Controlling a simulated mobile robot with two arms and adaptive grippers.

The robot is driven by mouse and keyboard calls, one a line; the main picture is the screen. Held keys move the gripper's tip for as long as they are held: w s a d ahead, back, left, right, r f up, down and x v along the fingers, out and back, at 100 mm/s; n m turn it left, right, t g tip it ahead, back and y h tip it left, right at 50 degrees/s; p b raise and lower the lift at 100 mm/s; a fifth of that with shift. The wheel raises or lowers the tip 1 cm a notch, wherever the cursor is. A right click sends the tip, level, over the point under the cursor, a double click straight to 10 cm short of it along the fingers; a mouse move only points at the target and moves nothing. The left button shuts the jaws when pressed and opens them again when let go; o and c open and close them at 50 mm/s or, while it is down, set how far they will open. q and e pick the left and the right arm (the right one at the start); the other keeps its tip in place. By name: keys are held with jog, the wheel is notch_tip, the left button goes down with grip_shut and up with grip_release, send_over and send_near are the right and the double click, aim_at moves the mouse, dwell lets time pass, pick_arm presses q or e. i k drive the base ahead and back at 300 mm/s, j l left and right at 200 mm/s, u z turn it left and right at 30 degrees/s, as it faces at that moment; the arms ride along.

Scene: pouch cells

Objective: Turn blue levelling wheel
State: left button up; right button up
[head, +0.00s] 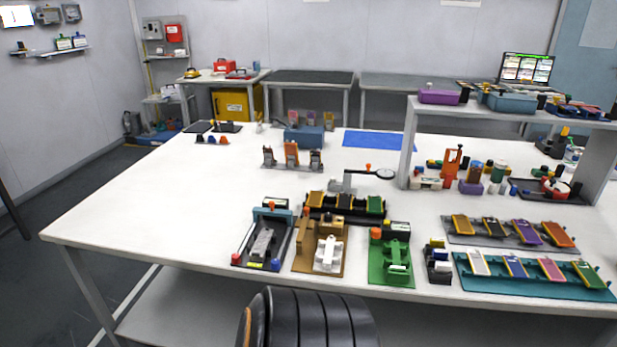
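I cannot single out a levelling wheel for certain, as the parts are small. A small blue round part (275,265) sits at the front right corner of the black fixture (247,247) near the table's front edge. That fixture also carries a grey block, a red knob and a teal bar at its back. Small blue pieces (211,140) also lie at the far left of the table. Neither of my grippers is in view. A black ribbed part with an orange ring, probably mine, shows at the bottom centre.
A brown fixture (303,257) and a green fixture (377,272) stand right of the black one. Trays of coloured pouches, including a teal tray (470,286), lie at the right. A grey shelf (500,111) stands at the back right. The white table's left part (150,210) is clear.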

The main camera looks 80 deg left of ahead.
aim_at(275, 265)
jog(key=u, duration=2.45)
